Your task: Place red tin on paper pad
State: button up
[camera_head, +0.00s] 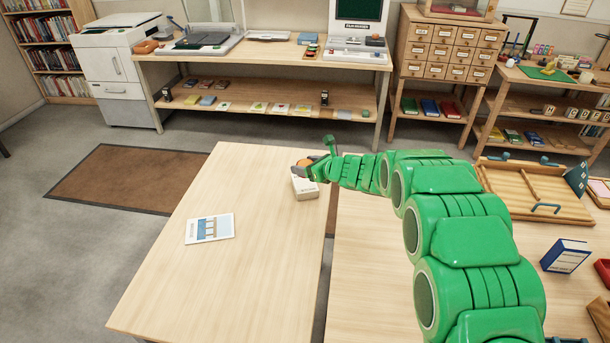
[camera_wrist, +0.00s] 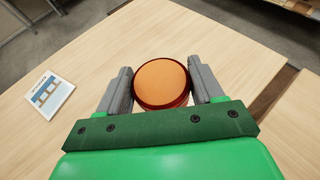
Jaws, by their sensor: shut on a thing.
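My gripper (camera_wrist: 162,84) is shut on the red tin (camera_wrist: 161,84), a round tin with an orange top and dark red side, held between the two grey fingers. In the head view my gripper (camera_head: 304,168) is at the far right part of the light wooden table, and a bit of the tin's orange top (camera_head: 303,162) shows. A thick whitish block (camera_head: 305,190), which looks like the paper pad, lies on the table just below the gripper. The tin is over or at this block; I cannot tell whether they touch.
A flat card with a blue picture (camera_head: 210,228) lies on the table; it also shows in the wrist view (camera_wrist: 49,95). The rest of this table (camera_head: 255,270) is clear. A second table to the right holds a wooden tray (camera_head: 530,190) and a blue box (camera_head: 565,256).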

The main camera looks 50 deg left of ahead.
aim_at(305, 182)
jog(key=shift+w+a+f, duration=0.3)
jog(key=shift+a+f, duration=0.2)
jog(key=shift+f, duration=0.2)
jog(key=shift+w+a+f, duration=0.25)
jog(key=shift+a+f, duration=0.25)
jog(key=shift+f, duration=1.75)
jog(key=o, duration=1.1)
